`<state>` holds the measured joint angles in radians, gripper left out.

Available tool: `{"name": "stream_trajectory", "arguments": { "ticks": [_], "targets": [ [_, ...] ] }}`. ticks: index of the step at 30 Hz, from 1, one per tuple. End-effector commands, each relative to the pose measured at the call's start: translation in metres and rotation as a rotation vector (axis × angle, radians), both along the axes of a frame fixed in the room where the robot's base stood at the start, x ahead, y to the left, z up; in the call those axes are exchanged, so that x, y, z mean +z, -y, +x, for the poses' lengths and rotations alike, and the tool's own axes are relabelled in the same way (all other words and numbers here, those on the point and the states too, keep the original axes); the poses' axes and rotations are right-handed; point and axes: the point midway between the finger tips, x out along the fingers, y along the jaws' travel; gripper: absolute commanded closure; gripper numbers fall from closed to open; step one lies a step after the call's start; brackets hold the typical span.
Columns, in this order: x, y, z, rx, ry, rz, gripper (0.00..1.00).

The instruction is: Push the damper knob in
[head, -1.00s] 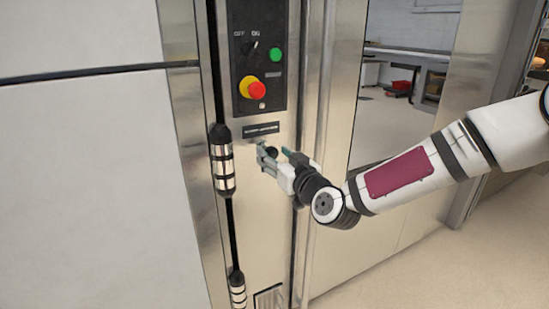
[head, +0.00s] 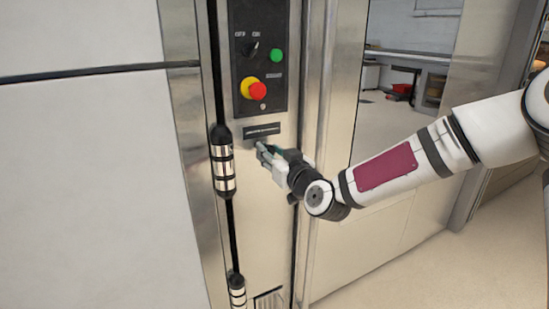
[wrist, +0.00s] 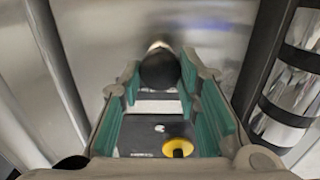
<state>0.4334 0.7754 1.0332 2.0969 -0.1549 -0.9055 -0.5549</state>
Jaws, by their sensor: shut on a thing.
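The damper knob (wrist: 160,69) is a round black ball on a short pale metal stem. In the wrist view it sits between the tips of my gripper (wrist: 160,78), whose green pads flank it left and right. My gripper (head: 263,151) is shut on the knob, just below the dark label plate (head: 262,130) on the steel oven front. In the head view the fingers hide the knob. The stem shows between the knob and the steel, but its exact length is hard to judge.
Above is a black control panel (head: 259,20) with a red stop button (head: 257,91) on a yellow ring and a green button (head: 277,55). A black handle bar with ribbed metal grips (head: 223,165) runs just left of my gripper. Open floor (head: 440,270) lies right.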

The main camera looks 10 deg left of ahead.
Motion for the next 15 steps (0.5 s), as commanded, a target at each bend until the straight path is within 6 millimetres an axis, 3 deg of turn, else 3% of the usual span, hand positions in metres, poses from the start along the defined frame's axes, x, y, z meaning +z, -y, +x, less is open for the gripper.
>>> {"name": "stream_trajectory", "arguments": {
  "ticks": [9,10,12,15],
  "targets": [
    [0.0005,-0.0036,0.0064,-0.001,0.000,0.001,1.00],
    [0.0007,-0.0036,0.0065,-0.002,0.000,0.001,0.68],
    [0.0007,-0.0037,0.0063,-0.001,0.000,0.001,0.52],
    [0.0005,-0.0036,0.0061,-0.001,0.000,0.001,0.51]
  ]
}}
